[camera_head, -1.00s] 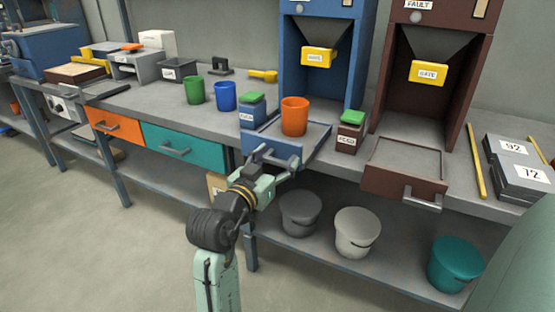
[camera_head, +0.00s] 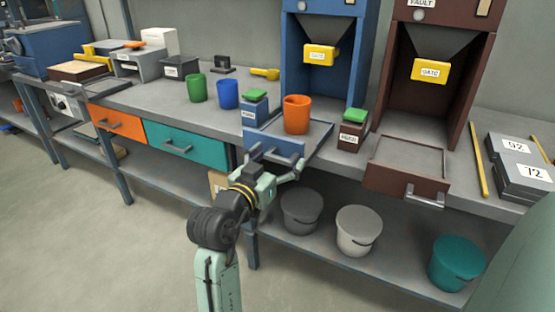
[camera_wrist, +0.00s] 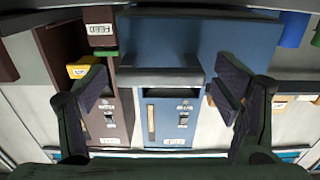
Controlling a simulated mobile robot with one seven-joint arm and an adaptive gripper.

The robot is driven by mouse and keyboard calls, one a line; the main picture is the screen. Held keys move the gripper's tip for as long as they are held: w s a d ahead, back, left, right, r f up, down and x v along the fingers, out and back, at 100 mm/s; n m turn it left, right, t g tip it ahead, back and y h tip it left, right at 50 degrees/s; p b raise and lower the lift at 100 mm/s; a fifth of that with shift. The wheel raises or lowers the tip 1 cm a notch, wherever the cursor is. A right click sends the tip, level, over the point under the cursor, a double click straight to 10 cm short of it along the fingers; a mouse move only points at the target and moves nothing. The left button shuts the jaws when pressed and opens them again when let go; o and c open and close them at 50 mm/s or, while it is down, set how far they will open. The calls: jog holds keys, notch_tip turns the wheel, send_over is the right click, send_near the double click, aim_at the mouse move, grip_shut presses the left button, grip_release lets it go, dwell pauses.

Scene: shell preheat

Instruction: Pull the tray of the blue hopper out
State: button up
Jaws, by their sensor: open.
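The blue hopper (camera_head: 290,70) stands at the back of the bench. Its blue tray (camera_head: 320,140) sticks out in front, with an orange cup (camera_head: 297,115) standing on it. The tray's front handle (camera_head: 284,158) shows just behind my gripper (camera_head: 279,166). In the wrist view the blue tray front (camera_wrist: 215,45) and its grey handle (camera_wrist: 160,72) lie between my two spread fingers. My gripper (camera_wrist: 163,90) is open, one finger to each side of the handle, with gaps on both sides. Contact with the handle is not visible.
A brown hopper (camera_head: 458,90) with its own protruding tray (camera_head: 400,183) stands at right. Green-lidded containers, blue (camera_head: 255,112) and brown (camera_head: 350,137), flank the blue tray. Orange (camera_head: 117,124) and teal (camera_head: 185,148) drawers are at left. Several buckets (camera_head: 358,230) sit below.

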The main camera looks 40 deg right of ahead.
jog(key=v, duration=0.7)
jog(key=shift+a, duration=0.2)
jog(key=shift+s, duration=0.1)
